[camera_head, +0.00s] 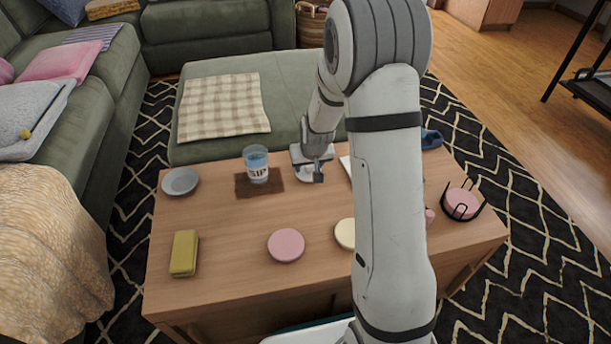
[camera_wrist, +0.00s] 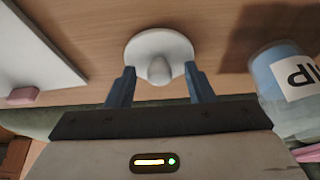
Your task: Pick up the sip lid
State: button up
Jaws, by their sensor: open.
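The sip lid (camera_wrist: 159,48) is a white disc with a raised spout, lying on the wooden table in the wrist view. In the head view a white sliver of the lid (camera_head: 304,179) shows under my gripper (camera_head: 318,175). My gripper (camera_wrist: 160,82) is open in the wrist view, its two blue-grey fingers on either side of the spout, near the lid's edge. I cannot tell whether the fingers touch it. A clear cup with blue contents and a "SIP" label (camera_head: 257,166) stands left of my gripper; it also shows at the right of the wrist view (camera_wrist: 283,88).
The cup stands on a brown mat (camera_head: 243,189). The table (camera_head: 215,225) also holds a grey bowl (camera_head: 180,181), a yellow block (camera_head: 184,253), a pink disc (camera_head: 286,245), a cream disc (camera_head: 345,234) and a black holder with pink discs (camera_head: 462,204). My arm hides part of the table's right side.

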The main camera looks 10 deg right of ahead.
jog(key=shift+r, duration=0.1)
jog(key=shift+c, duration=0.2)
grip_shut()
